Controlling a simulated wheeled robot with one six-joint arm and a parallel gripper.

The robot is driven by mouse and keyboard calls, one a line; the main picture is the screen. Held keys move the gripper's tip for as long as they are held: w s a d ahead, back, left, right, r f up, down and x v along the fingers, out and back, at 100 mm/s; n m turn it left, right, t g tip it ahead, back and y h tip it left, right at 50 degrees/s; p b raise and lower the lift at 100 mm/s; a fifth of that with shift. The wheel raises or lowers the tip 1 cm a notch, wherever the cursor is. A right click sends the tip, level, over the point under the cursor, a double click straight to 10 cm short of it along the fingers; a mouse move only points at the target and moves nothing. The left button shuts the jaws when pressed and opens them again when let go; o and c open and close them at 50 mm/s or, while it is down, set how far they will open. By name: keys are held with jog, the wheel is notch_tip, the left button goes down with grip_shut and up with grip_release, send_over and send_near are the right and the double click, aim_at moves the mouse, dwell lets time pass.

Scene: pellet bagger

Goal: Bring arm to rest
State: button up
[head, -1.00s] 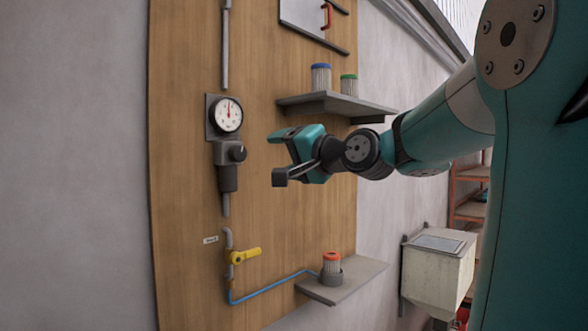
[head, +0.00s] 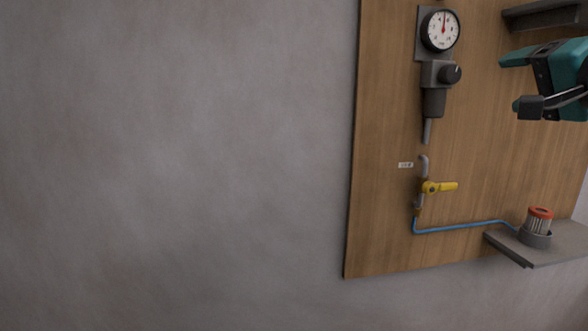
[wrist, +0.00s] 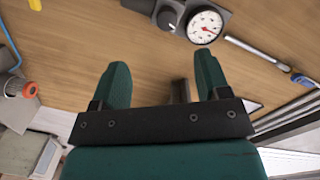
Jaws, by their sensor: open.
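My gripper (head: 515,80) is at the right edge of the head view, in front of the wooden panel and partly cut off by the frame. In the wrist view my gripper (wrist: 160,82) shows two teal fingers spread apart with nothing between them. Beyond the fingers is the wooden panel (wrist: 150,60). The pressure gauge (head: 441,30) and the regulator knob (head: 451,74) are left of the gripper in the head view and apart from it. Most of my arm is out of the head view.
A yellow-handled valve (head: 440,187) with a blue hose (head: 460,228) is low on the panel. A red-topped filter (head: 538,222) stands in a grey holder on the lower shelf (head: 560,248). An upper shelf (head: 545,15) is above my gripper. Bare grey wall (head: 170,160) fills the left.

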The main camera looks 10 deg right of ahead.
jog(key=s+a+f+n+g+y, duration=0.25)
jog(key=a+f+n+g, duration=0.2)
jog(key=a+f, duration=0.4)
jog(key=s+a+f+n+g+y, duration=0.1)
jog(key=a+f+n+g+y, duration=0.3)
jog(key=a+f, duration=0.45)
jog(key=s+a+f+n+g+h, duration=0.1)
jog(key=s+a+f+n+g, duration=0.3)
jog(key=s, duration=0.3)
jog(key=s+a+f+n+g+h, duration=0.2)
jog(key=s+a+f+n+g, duration=0.2)
jog(key=s, duration=0.4)
jog(key=shift+a+f+n+g, duration=0.25)
jog(key=shift+f+n+g, duration=0.3)
jog(key=shift+n, duration=0.3)
jog(key=shift+h, duration=0.25)
